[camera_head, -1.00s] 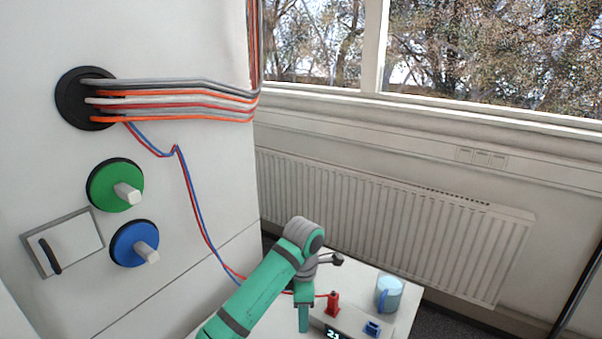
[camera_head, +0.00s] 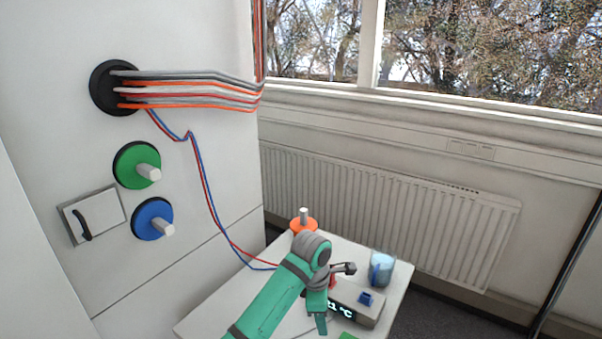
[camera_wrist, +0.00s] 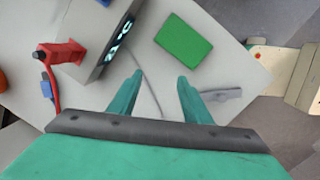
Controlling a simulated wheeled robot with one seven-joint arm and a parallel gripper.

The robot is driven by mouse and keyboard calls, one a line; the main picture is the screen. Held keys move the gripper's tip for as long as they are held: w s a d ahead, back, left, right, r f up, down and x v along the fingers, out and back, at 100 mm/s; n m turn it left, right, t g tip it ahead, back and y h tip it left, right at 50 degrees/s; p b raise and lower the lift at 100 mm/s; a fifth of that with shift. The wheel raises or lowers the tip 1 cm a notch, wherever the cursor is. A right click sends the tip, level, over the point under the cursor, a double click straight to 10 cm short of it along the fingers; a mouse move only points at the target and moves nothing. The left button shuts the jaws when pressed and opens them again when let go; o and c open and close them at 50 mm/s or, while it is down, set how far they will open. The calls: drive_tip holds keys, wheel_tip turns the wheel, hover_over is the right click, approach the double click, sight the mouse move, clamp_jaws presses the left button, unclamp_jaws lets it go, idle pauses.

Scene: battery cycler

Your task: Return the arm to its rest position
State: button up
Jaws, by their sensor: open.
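My green arm reaches up from the bottom of the head view, over a white table (camera_head: 215,312). My gripper (camera_wrist: 155,92) shows in the wrist view with its two green fingers apart and nothing between them. Below the fingers is the white table top with a thin grey cable. In the head view the gripper (camera_head: 321,325) hangs at the end of the arm, in front of a grey box with a lit display (camera_head: 368,312).
On the table are a red connector (camera_wrist: 60,53), a blue connector (camera_head: 366,299), a glass (camera_head: 381,268), an orange disc with a peg (camera_head: 303,224) and a green block (camera_wrist: 184,41). A cabinet wall with a green knob (camera_head: 137,165) and blue knob (camera_head: 152,219) stands left.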

drive_tip(key=d+f+h, duration=0.1)
drive_tip(key=d, duration=0.2)
drive_tip(key=d+f+m+t+h, duration=0.1)
drive_tip(key=d, duration=0.3)
drive_tip(key=s+d+f+m+h, duration=0.1)
drive_tip(key=d+f, duration=0.1)
drive_tip(key=d, duration=0.2)
drive_tip(key=shift+f+t+h, duration=0.1)
drive_tip(key=shift+t+h, duration=0.2)
drive_tip(key=s+d+f+m+t+h, duration=0.3)
drive_tip(key=s+d+f+t+h, duration=0.25)
drive_tip(key=d, duration=0.45)
drive_tip(key=s+a+f+m+t+y, duration=0.1)
drive_tip(key=s+a+f+t+y, duration=0.2)
drive_tip(key=s+a, duration=0.65)
drive_tip(key=s+a+f+m+t+y, duration=0.25)
drive_tip(key=s+a+y, duration=0.3)
drive_tip(key=s, duration=0.75)
drive_tip(key=s+a+r+m+t+y, duration=0.1)
drive_tip(key=s+a+r+m, duration=0.3)
drive_tip(key=s+a, duration=0.2)
drive_tip(key=s+a+r+m+t+y, duration=0.1)
drive_tip(key=s+a+r+m, duration=0.3)
drive_tip(key=s, duration=0.6)
drive_tip(key=shift+s+a+r, duration=0.15)
drive_tip(key=shift+a+r, duration=0.65)
drive_tip(key=shift+a, duration=0.1)
drive_tip(key=c, duration=0.4)
drive_tip(key=shift+o, duration=0.2)
drive_tip(key=shift+s, duration=0.15)
